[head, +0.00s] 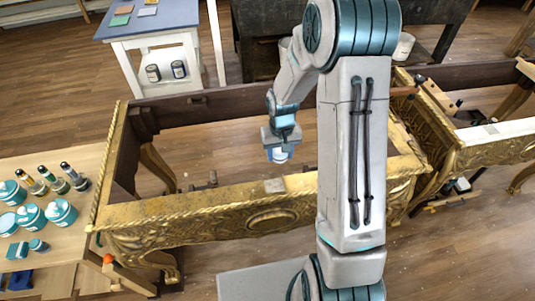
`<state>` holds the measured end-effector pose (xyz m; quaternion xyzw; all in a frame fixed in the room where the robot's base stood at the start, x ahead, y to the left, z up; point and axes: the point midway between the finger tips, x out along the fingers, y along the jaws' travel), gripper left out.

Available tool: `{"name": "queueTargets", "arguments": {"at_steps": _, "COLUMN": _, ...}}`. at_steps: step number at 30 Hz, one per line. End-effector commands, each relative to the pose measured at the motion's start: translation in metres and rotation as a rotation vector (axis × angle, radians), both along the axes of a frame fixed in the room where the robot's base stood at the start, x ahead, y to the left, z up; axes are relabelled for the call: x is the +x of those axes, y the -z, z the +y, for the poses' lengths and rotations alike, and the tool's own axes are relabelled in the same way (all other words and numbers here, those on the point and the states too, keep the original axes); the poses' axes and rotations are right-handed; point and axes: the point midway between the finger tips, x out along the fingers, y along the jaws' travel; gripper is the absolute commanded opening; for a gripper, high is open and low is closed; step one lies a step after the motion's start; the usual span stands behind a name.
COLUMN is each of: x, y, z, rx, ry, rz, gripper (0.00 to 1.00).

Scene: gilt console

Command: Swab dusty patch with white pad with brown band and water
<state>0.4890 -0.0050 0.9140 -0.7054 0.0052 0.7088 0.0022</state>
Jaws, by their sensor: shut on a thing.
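The gilt console (200,207) has its carved front rail facing me, with an open frame behind it. A greyish dusty patch (274,186) lies on the top of this rail, near its middle. My gripper (280,149) points down over the open frame, behind and above the patch, apart from it. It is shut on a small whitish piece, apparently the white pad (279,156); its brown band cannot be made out. Which container holds water cannot be told.
A wooden bench (78,246) at left holds several teal-labelled jars (62,212) and dark-capped bottles (74,177). A blue-topped table (150,22) stands at the back left. Another gilt piece (490,149) is at right, with tools near it. My arm hides part of the console.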

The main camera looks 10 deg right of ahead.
Motion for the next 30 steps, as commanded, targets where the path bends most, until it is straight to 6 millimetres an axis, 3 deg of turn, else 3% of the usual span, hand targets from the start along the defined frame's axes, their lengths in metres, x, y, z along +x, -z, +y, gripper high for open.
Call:
{"name": "queueTargets", "arguments": {"at_steps": 15, "x": -0.056, "y": -0.046, "z": 0.008, "rx": 0.002, "ry": -0.033, "rz": -0.002, "gripper": 0.26}}
{"name": "queueTargets", "arguments": {"at_steps": 20, "x": -0.059, "y": -0.042, "z": 0.007, "rx": 0.003, "ry": -0.032, "rz": 0.001, "gripper": 0.26}}
{"name": "queueTargets", "arguments": {"at_steps": 30, "x": -0.058, "y": -0.015, "z": 0.006, "rx": 0.003, "ry": -0.029, "rz": 0.0, "gripper": 0.26}}
